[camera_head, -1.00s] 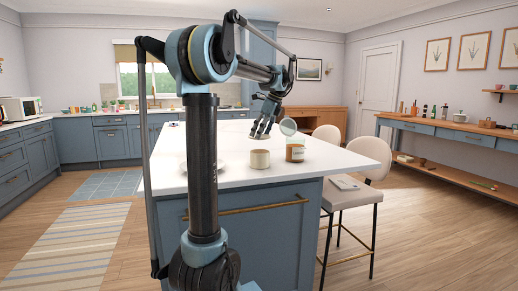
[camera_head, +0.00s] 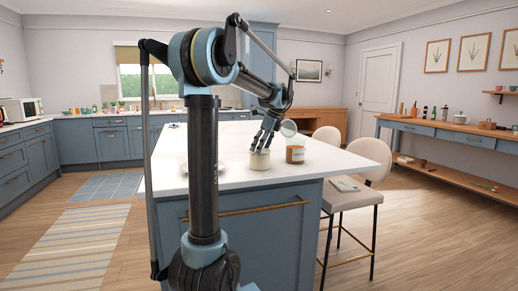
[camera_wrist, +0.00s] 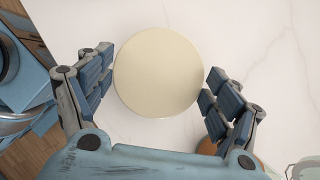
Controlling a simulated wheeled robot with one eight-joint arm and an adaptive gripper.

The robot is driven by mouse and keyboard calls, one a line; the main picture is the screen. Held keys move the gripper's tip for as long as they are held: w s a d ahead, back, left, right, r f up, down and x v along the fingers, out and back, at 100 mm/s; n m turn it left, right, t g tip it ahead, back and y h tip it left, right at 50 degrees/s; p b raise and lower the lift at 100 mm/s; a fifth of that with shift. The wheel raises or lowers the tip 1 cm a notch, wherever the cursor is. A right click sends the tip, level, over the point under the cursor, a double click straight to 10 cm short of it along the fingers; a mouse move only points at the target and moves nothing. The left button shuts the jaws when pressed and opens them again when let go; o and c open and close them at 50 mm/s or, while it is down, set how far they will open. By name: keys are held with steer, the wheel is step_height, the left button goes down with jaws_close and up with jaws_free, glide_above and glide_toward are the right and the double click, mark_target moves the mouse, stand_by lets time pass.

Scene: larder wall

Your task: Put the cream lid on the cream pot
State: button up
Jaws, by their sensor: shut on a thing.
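The cream pot (camera_head: 259,161) stands upright on the white island top in the head view. My gripper (camera_head: 261,146) points down right over it. In the wrist view the round cream lid (camera_wrist: 158,70) lies flat between the two fingers of my gripper (camera_wrist: 158,82), which is shut on its edges. The lid hides the pot below it in that view. In the head view the fingers cover much of the lid, so I cannot tell whether it touches the pot's rim.
A brown-filled jar (camera_head: 295,154) with its round glass lid (camera_head: 288,128) tipped open stands close to the right of the pot. The white island top (camera_head: 330,163) is clear to the jar's right. Chairs (camera_head: 352,205) stand along the island's right side.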

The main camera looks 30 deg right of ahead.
steer(key=shift+f, duration=0.2)
steer(key=o, duration=1.2)
steer(key=shift+r, duration=0.5)
steer(key=v, duration=1.1)
steer(key=shift+s+d+r, duration=0.1)
steer(key=shift+d+r, duration=0.1)
steer(key=shift+r, duration=0.15)
